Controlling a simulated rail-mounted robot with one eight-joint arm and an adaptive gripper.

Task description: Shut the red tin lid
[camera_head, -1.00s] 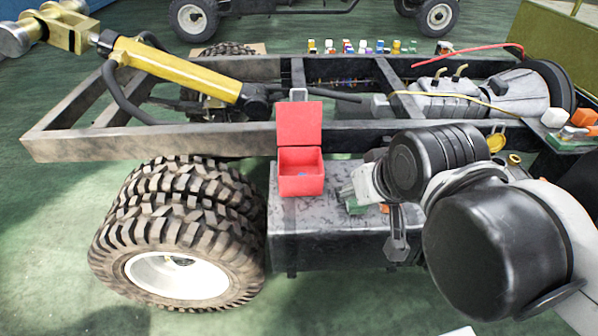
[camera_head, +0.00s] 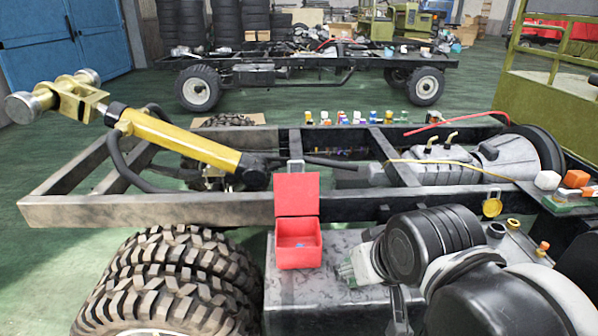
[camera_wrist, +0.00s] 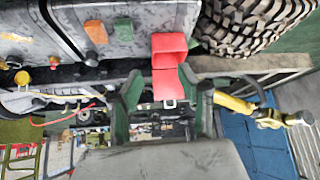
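The red tin (camera_head: 299,258) sits on the grey step box beside the frame rail. Its red lid (camera_head: 297,195) stands upright, open, at the back, with a grey latch at its top edge. A small blue thing shows inside the tin. My gripper (camera_head: 357,264) is right of the tin, apart from it, with the arm coming from the lower right. In the wrist view, the scene appears upside down; the tin (camera_wrist: 169,42) and the lid (camera_wrist: 165,85) appear beyond and between the spread fingers of my gripper (camera_wrist: 160,88). The gripper is open and empty.
The step box (camera_head: 340,298) has an orange block (camera_wrist: 96,32) and a green block (camera_wrist: 123,29) on it. The chassis rail (camera_head: 150,210) runs behind the tin. A yellow cylinder (camera_head: 180,142) is at left, and large tyres (camera_head: 170,275) stand left of the step box.

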